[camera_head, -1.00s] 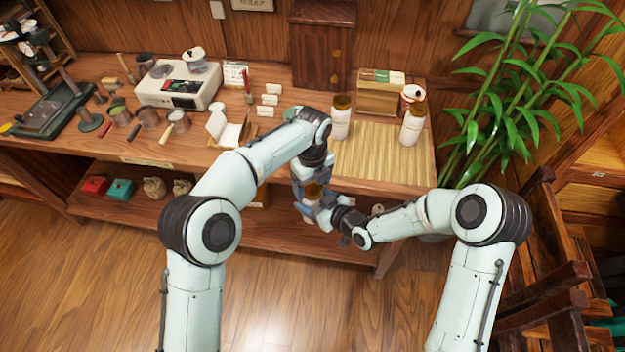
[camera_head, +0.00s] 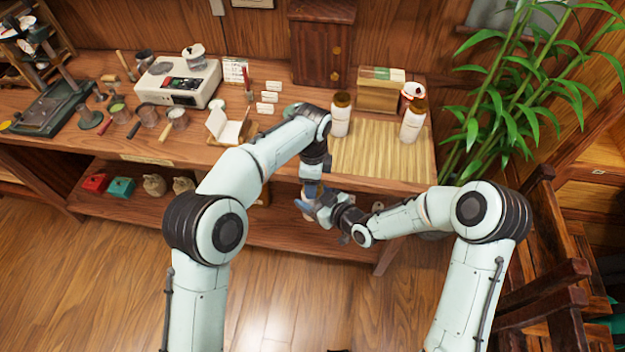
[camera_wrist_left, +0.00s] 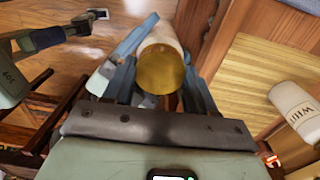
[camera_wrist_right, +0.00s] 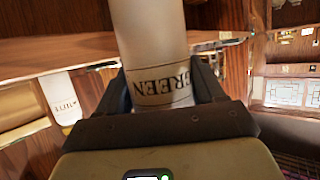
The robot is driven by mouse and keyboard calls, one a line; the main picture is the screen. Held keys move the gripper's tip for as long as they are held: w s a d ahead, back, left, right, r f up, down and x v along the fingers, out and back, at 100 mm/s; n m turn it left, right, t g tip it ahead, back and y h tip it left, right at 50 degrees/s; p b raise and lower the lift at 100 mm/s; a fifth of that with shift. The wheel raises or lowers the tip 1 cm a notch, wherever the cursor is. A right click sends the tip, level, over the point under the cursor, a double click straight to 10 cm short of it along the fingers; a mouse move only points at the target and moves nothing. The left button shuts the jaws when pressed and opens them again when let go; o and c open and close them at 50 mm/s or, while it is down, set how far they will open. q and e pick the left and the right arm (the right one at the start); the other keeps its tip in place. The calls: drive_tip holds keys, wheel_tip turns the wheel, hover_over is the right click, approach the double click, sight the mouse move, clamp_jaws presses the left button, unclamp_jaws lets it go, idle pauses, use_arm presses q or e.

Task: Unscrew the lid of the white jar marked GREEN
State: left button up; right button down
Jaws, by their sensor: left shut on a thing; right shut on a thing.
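The white jar marked GREEN (camera_wrist_right: 155,40) is held above the floor, in front of the table. Its label shows inverted in the right wrist view. My right gripper (camera_wrist_right: 162,92) is shut around the jar's body; it also shows in the head view (camera_head: 322,210). The jar's golden-brown lid (camera_wrist_left: 162,70) sits at the jar's end, between the fingers of my left gripper (camera_wrist_left: 160,85), which is shut on it. In the head view my left gripper (camera_head: 311,185) is just above the right one and the jar is mostly hidden. I cannot tell whether the lid is loose.
The mat's middle is clear. The table's front edge is close behind the grippers. A leafy plant (camera_head: 495,110) stands at right.

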use_arm(q)
drive_tip(key=shift+n, duration=0.3)
drive_tip(key=o, duration=1.2)
drive_tip(key=shift+c, duration=0.2)
